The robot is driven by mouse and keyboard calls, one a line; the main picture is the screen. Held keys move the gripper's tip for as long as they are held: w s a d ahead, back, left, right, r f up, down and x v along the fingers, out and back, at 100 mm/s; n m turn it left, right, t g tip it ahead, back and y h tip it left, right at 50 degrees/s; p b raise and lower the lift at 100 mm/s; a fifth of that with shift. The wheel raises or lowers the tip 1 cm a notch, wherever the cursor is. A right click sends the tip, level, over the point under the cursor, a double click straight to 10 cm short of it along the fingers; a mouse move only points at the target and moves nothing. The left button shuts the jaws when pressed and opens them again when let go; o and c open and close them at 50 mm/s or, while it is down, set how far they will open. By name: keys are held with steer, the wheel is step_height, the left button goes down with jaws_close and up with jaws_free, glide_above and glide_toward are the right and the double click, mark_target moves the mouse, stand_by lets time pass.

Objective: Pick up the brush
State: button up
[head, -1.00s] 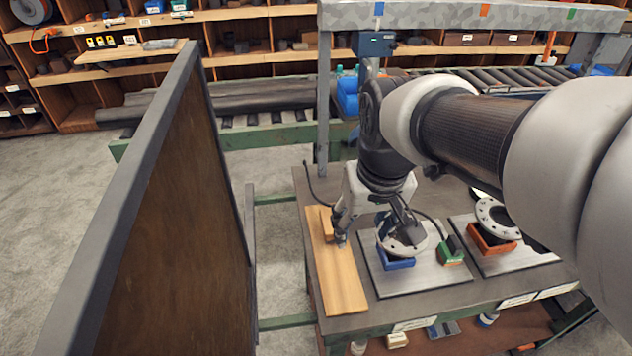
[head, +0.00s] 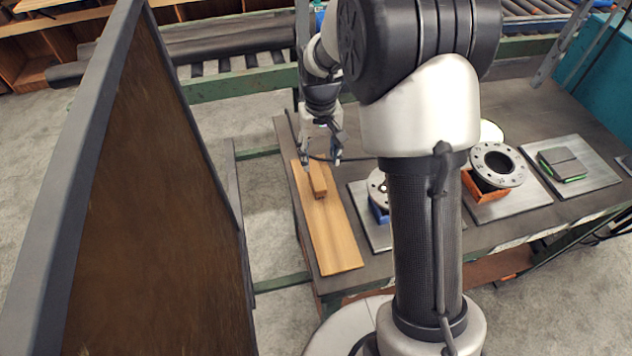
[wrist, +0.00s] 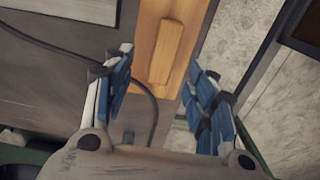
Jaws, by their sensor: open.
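The brush (head: 317,181) looks like a small plain wooden block lying lengthwise on a long wooden board (head: 338,240) at the left end of the workbench. In the wrist view the brush (wrist: 166,52) lies on the board beyond the fingertips; no bristles show. My gripper (head: 321,158) is open and empty, just above the brush's far end in the head view.
A dark cable (wrist: 75,62) runs across the bench near the board. Right of the board are a flange on a blue block (head: 378,190), partly hidden by my arm, and a flange on an orange block (head: 497,165). A tall panel (head: 160,190) stands left of the bench.

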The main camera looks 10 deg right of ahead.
mark_target(316, 175)
step_height(316, 175, down, 5)
steer(key=shift+r+b, duration=0.15)
steer(key=shift+b, duration=0.4)
steer(key=f+b, duration=0.1)
steer(key=f, duration=0.2)
steer(key=f+b, duration=0.1)
steer(key=f, duration=0.1)
steer(key=shift+w+a+f+b, duration=0.15)
steer(key=shift+w+a+b, duration=0.05)
steer(key=shift+a+b, duration=0.15)
steer(key=shift+c, duration=0.4)
steer(key=c, duration=1.1)
steer(key=shift+c, duration=0.2)
step_height(316, 175, up, 20)
steer(key=p, duration=0.6)
steer(key=shift+p, duration=0.35)
